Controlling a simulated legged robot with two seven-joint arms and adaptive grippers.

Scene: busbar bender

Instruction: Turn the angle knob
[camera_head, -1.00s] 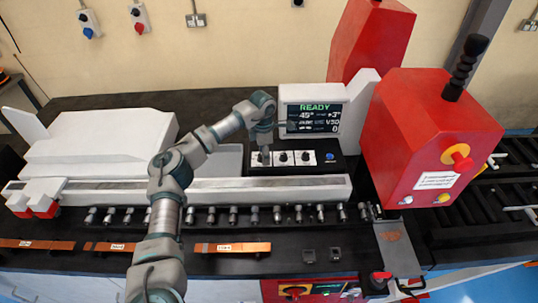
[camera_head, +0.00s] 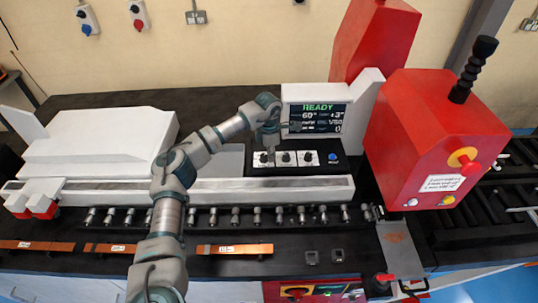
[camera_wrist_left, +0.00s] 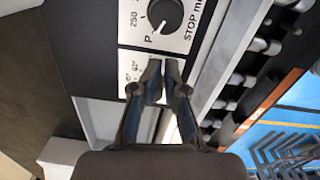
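The control panel has several knobs in a row below a screen (camera_head: 316,117) that reads READY and 60°. My left gripper (camera_head: 265,158) is at the leftmost knob, the angle knob, from above. In the left wrist view the fingers (camera_wrist_left: 162,80) are close together over a white plate (camera_wrist_left: 129,66) with degree marks. The angle knob itself is hidden behind the fingertips; the fingers appear closed on it. A neighbouring stop knob (camera_wrist_left: 165,16) is clear of the fingers. My right gripper is not in view.
Other dials (camera_head: 308,158) and a blue button (camera_head: 333,158) sit to the right. A long white rail (camera_head: 270,190) and a row of rollers (camera_head: 235,216) run in front. The red machine head (camera_head: 425,135) stands at the right.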

